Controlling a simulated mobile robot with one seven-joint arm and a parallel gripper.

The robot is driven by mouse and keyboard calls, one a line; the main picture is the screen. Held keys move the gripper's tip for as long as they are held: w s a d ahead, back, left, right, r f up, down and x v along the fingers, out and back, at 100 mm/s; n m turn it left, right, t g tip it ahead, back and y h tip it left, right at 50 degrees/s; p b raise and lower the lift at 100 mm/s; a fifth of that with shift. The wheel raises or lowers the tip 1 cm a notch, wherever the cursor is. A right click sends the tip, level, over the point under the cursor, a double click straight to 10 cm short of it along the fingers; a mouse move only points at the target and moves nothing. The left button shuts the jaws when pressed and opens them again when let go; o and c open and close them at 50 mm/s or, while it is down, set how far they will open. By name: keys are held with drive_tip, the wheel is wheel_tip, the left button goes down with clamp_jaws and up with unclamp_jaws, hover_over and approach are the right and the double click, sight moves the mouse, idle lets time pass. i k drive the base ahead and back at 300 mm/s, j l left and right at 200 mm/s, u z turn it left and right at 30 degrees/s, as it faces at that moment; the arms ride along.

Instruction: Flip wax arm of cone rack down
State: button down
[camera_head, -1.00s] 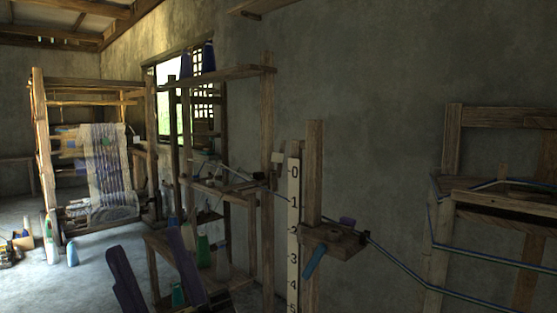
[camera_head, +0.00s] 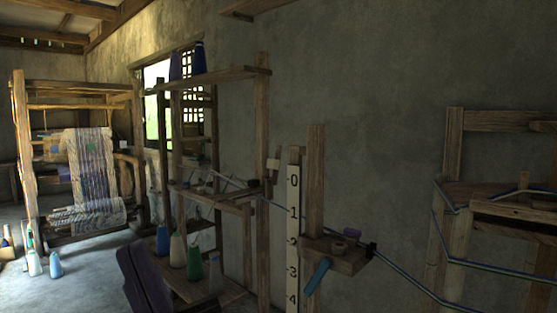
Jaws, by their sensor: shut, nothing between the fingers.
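The wooden cone rack (camera_head: 262,120) stands against the wall at mid-picture, with thread cones on its top and low shelves. Its middle shelf (camera_head: 215,193) carries small fittings and a strand that slopes down to the right. A pale block (camera_head: 272,165) shows by the right post. I cannot single out the wax arm or tell its position; the parts are small and dim. My dark purple gripper (camera_head: 135,247) is at the bottom left, in front of the rack's low shelf. Its two fingers are together and hold nothing. It is apart from the middle shelf.
A white numbered scale (camera_head: 293,225) and a post with a small bracket shelf (camera_head: 340,258) stand right of the rack. A wooden frame wound with strands (camera_head: 455,150) is at the right. A loom (camera_head: 80,90) stands at the far left, with open floor (camera_head: 90,275) before it.

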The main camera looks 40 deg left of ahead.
sight(272, 164)
drive_tip(key=i+j, duration=0.15)
drive_tip(key=j, duration=0.35)
drive_tip(key=i+j, duration=0.1)
drive_tip(key=j, duration=0.4)
drive_tip(key=i+j, duration=0.15)
drive_tip(key=j, duration=0.35)
drive_tip(key=i+j+z, duration=0.1)
drive_tip(key=j, duration=0.4)
drive_tip(key=i+j, duration=0.15)
drive_tip(key=j, duration=0.35)
drive_tip(key=i+j, duration=0.15)
drive_tip(key=j, duration=0.35)
drive_tip(key=i+j, duration=0.1)
drive_tip(key=j, duration=0.4)
drive_tip(key=i+j, duration=0.1)
drive_tip(key=j, duration=0.4)
drive_tip(key=k+l+z, duration=0.15)
drive_tip(key=z, duration=0.15)
drive_tip(key=i+j+u, duration=0.2)
